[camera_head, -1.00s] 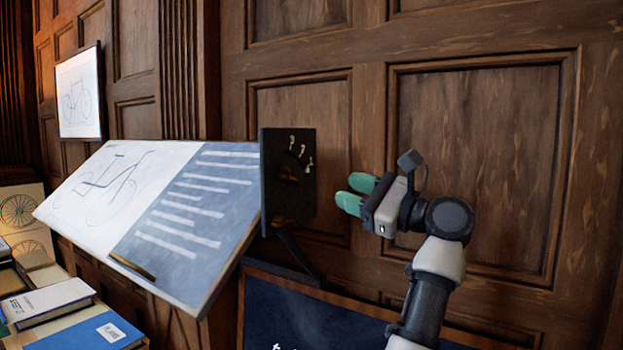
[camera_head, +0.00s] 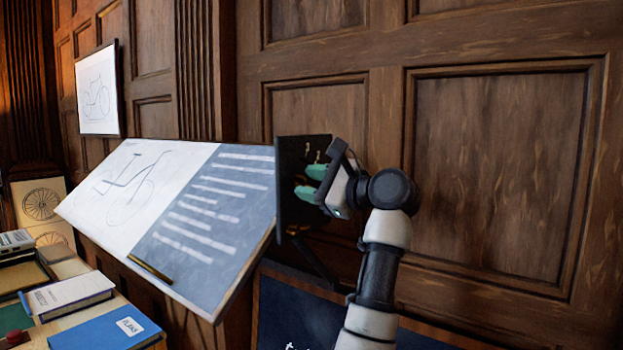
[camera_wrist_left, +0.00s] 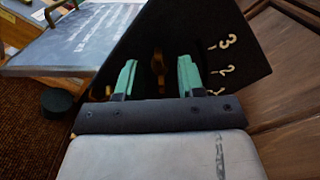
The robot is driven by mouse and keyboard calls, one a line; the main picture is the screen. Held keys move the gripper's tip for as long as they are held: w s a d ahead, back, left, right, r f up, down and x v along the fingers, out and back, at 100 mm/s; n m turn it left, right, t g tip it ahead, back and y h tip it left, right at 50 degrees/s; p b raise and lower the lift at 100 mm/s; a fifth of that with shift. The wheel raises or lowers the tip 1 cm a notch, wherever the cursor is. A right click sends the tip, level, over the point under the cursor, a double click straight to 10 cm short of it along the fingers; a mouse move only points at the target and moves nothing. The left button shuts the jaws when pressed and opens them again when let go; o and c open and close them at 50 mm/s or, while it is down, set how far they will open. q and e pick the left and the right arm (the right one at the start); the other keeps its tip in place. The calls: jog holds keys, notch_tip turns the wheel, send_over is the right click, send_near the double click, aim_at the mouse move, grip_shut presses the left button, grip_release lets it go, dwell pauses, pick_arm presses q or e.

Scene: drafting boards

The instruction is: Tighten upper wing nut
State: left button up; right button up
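The black upright plate (camera_head: 289,212) stands at the right edge of the tilted drafting board (camera_head: 215,265). My left gripper (camera_head: 308,182) is close in front of the plate, its green fingers apart. In the left wrist view a brass piece (camera_wrist_left: 158,66), apparently the upper wing nut, shows between the open fingers, with a gap on each side. Another brass piece (camera_wrist_left: 100,91) lies left of the fingers, partly hidden. In the head view the gripper hides most of the plate's brass parts. My right gripper is not in view.
Pale numerals (camera_wrist_left: 226,42) mark the plate beside the fingers. A wood-panelled wall (camera_head: 490,180) is close behind. Books (camera_head: 105,330) lie on a table at the lower left. A dark framed board (camera_head: 290,310) is below the plate.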

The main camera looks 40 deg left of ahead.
pick_arm(q)
grip_shut()
